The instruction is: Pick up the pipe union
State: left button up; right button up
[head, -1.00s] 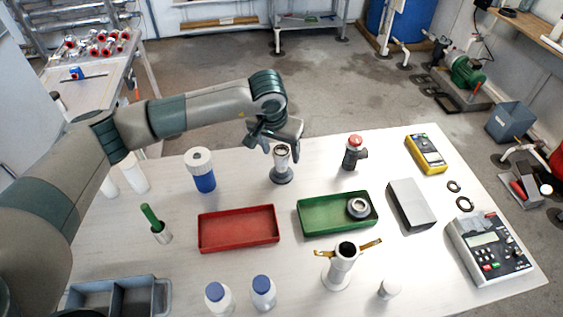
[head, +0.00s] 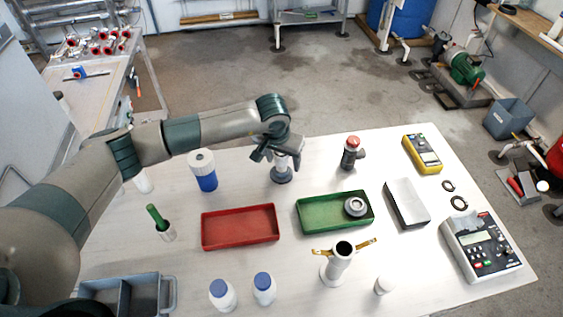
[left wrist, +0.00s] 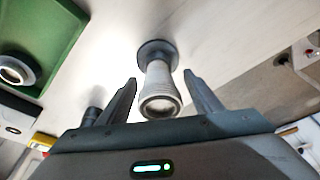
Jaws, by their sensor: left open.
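An upright grey fitting with an open top and a dark round base, which I take to be the pipe union (head: 281,174), stands on the white table behind the trays. My left gripper (head: 277,157) is at its upper part and hides some of it in the head view. In the left wrist view the fitting (left wrist: 160,82) appears between the two spread fingers, with visible gaps on both sides. My left gripper is open and holds nothing. My right gripper is not in view.
A green tray (head: 313,222) with a grey ring (head: 356,207) and an empty red tray (head: 240,241) lie in front. A blue-and-white bottle (head: 203,170) stands left of the fitting, a red-topped valve (head: 351,153) right. Bare table surrounds the fitting.

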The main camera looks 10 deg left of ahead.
pick_arm(q)
jog(key=c, duration=1.3)
jog(key=shift+o, duration=0.2)
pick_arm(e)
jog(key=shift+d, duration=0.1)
pick_arm(q)
jog(key=shift+r, duration=0.2)
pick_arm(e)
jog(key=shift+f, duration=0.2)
